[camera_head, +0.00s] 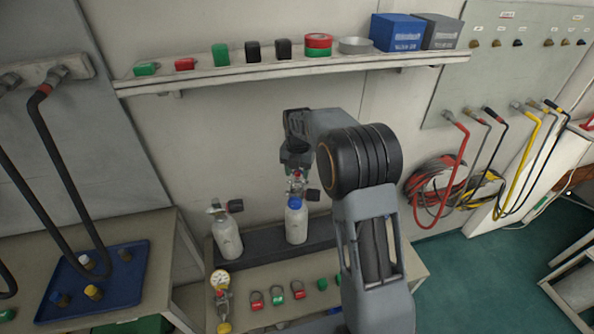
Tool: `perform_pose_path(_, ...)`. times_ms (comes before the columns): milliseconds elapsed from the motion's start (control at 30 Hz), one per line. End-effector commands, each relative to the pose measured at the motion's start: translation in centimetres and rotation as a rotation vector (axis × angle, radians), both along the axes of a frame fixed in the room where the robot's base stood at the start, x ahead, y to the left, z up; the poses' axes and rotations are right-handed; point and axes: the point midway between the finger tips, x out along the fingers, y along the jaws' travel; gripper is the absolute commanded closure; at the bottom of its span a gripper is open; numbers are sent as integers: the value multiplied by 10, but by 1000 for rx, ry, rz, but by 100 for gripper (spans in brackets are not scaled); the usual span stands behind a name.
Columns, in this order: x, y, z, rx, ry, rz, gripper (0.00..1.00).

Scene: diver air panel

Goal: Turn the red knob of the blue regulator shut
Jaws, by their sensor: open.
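The blue regulator (295,203) sits on top of a white cylinder (297,225) that stands upright on the bench. A small red spot, which looks like its red knob (297,174), shows right under my gripper. My gripper (296,179) points down from above, open, with its fingers at the height of the knob. I cannot tell whether the fingers touch the knob or how far it is turned. A dark fitting (312,195) sticks out to the right of the regulator.
A second white cylinder (227,237) with a grey top stands to the left. A gauge (220,280) and several red and green padlocks lie in front on the bench (300,307). A shelf (290,70) with boxes and tins runs above. Coiled hoses (440,180) hang at right.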

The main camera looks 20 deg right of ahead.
Motion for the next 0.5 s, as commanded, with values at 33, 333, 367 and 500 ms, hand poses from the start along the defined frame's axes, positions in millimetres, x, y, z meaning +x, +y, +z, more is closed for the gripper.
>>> perform_pose_path(33, 0, 0, 0, 0, 0, 0, 52)
perform_pose_path(333, 0, 0, 0, 0, 0, -1, 69)
perform_pose_path(367, 0, 0, 0, 0, 0, -1, 72)
perform_pose_path(500, 0, 0, 0, 0, 0, -1, 85)
